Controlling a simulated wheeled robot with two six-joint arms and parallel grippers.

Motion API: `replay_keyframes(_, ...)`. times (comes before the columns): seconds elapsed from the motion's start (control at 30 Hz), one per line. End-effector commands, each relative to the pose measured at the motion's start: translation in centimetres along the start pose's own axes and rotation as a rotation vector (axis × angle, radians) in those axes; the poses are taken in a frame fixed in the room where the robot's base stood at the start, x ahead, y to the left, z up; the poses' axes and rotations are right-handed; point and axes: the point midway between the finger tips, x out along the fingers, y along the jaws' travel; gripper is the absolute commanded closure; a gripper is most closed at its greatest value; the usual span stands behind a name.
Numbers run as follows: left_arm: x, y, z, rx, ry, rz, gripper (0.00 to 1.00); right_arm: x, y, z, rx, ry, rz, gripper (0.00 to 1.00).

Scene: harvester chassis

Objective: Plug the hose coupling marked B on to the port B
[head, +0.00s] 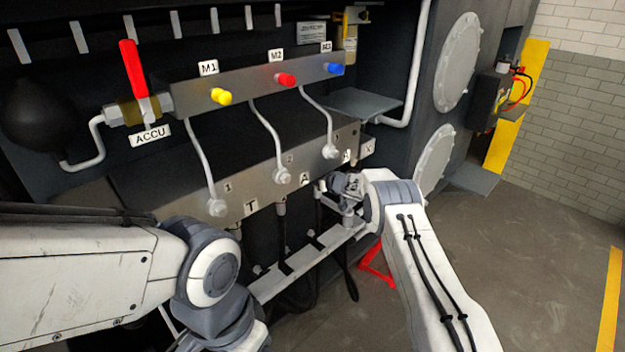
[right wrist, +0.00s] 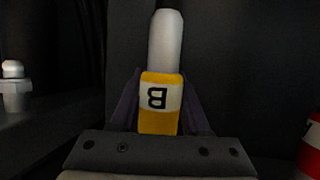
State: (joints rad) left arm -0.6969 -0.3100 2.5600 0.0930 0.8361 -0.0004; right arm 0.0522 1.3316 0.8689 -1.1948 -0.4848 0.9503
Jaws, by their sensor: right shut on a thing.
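My right gripper (head: 346,187) is at the lower right end of the grey manifold block (head: 262,172). In the right wrist view the gripper (right wrist: 160,102) is shut on the yellow hose coupling marked B (right wrist: 158,122). The coupling has a white label band, whose B shows upside down, and a pale grey cylindrical end pointing up in the picture. In the head view I cannot make out the coupling. Port labels T (head: 251,205) and A (head: 305,177) are readable; I cannot make out port B. My left arm is at lower left, its gripper out of view.
A pale rail (head: 305,262) with dark hoses runs below the block. Yellow, red and blue caps (head: 336,69) sit on the upper block. A metal fitting (right wrist: 14,82) stands left and a red part with a white band (right wrist: 309,148) right in the wrist view. Open floor lies right.

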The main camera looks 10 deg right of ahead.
Motion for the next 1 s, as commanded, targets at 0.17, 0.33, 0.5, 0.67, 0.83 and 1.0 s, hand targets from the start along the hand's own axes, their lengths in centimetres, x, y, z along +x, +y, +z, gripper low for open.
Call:
replay_keyframes(0.17,-0.4,0.0,0.0,0.000,0.000,0.000,0.19,-0.2,0.0,-0.7,-0.001,0.004,0.000,1.00)
replay_keyframes(0.33,-0.7,0.1,0.0,0.000,0.000,0.000,0.19,-0.4,0.0,-1.0,-0.001,0.003,0.000,1.00)
replay_keyframes(0.5,-1.0,0.1,-0.1,0.000,0.000,0.000,0.19,-0.5,0.0,-1.4,-0.001,0.003,0.000,1.00)
replay_keyframes(0.67,-1.3,0.1,-0.1,0.000,0.000,0.000,0.19,-0.6,0.0,-1.7,-0.001,0.004,0.000,1.00)
replay_keyframes(0.83,-1.6,0.1,-0.1,0.000,0.000,0.000,0.19,-0.8,0.0,-2.0,-0.001,0.004,0.000,1.00)
replay_keyframes(1.0,-1.9,0.1,-0.1,0.000,0.000,0.000,0.19,-0.9,0.0,-2.5,-0.001,0.006,0.000,1.00)
